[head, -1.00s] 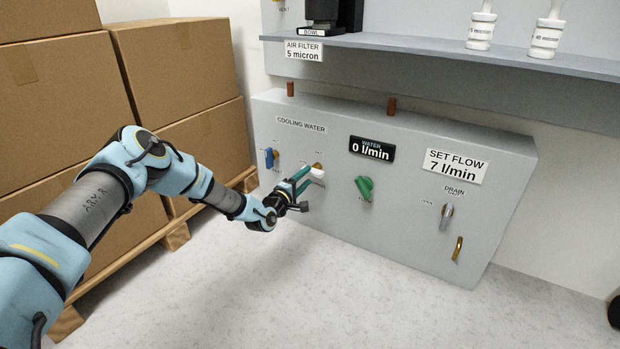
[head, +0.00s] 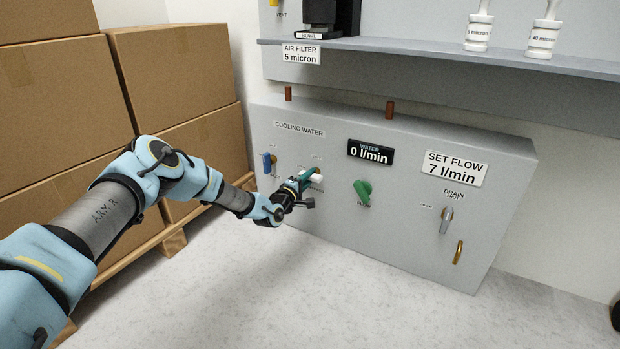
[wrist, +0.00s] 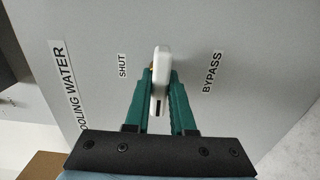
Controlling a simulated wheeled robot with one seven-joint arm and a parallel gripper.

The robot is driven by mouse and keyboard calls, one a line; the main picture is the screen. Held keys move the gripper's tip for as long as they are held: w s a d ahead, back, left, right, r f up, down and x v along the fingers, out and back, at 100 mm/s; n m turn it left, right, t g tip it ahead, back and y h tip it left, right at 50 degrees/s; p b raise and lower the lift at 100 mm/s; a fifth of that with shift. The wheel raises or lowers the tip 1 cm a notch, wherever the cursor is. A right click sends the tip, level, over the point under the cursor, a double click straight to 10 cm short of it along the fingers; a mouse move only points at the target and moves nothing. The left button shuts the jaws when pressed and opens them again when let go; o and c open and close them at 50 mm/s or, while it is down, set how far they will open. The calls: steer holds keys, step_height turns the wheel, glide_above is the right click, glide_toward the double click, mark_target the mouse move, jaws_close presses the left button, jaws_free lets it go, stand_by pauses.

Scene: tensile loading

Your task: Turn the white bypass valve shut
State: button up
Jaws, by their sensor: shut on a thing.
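The white bypass valve handle (head: 316,178) is on the grey cooling water panel (head: 400,235), between the blue handle and the green knob. My gripper (head: 306,179) is at it, with its teal fingers shut on the handle. In the wrist view the white handle (wrist: 161,75) stands between the two teal fingers of my gripper (wrist: 160,100). It points along the fingers, between the SHUT label (wrist: 122,66) on the left and the BYPASS label (wrist: 212,73) on the right. Part of the handle and its pivot is hidden by the fingers.
A blue handle (head: 267,163) is just left of my gripper and a green knob (head: 363,192) to the right. A drain lever (head: 446,218) is farther right. Stacked cardboard boxes (head: 60,100) stand on a pallet at left. The floor (head: 330,300) in front is clear.

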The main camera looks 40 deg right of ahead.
jaws_close()
steer(key=shift+m, duration=0.4)
steer(key=m, duration=0.3)
steer(key=shift+m+b, duration=0.3)
steer(key=shift+b, duration=0.1)
steer(key=m, duration=0.4)
steer(key=shift+m, duration=0.3)
steer(key=m, duration=0.4)
steer(key=shift+m, duration=2.4)
